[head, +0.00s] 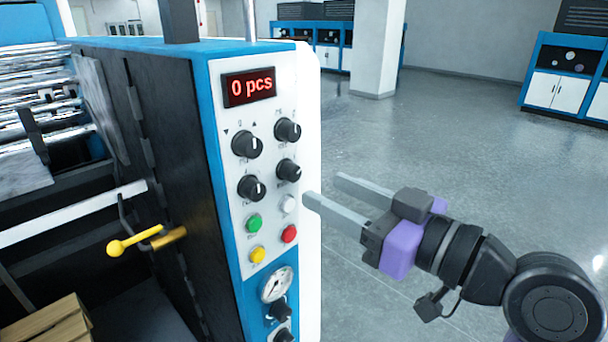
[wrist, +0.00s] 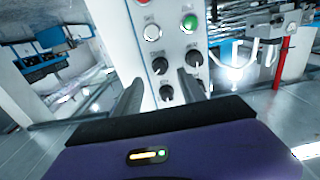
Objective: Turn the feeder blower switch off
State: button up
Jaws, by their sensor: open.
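The control panel (head: 232,148) carries several black rotary knobs, and their small labels are unreadable, so I cannot tell which is the feeder blower switch. Two rows show in the head view: upper left knob (head: 247,144), upper right knob (head: 287,130), lower left knob (head: 251,188) and lower right knob (head: 288,170). The pointers of both upper knobs look about upright. My gripper (head: 324,188) is open and empty, right of the panel, near the white button's height. In the wrist view, the knobs (wrist: 159,65) appear between and beyond the open fingers (wrist: 160,80).
Below the knobs are a green button (head: 254,223), white button (head: 288,204), red button (head: 289,234) and yellow button (head: 257,254). A gauge (head: 276,285) sits lower, with further knobs (head: 279,309) under it. A red display (head: 249,87) reads "0 pcs". Open floor lies right.

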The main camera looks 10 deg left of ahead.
aim_at(296, 176)
jog(key=shift+p+x, duration=0.75)
jog(key=shift+x, duration=2.4)
grip_shut()
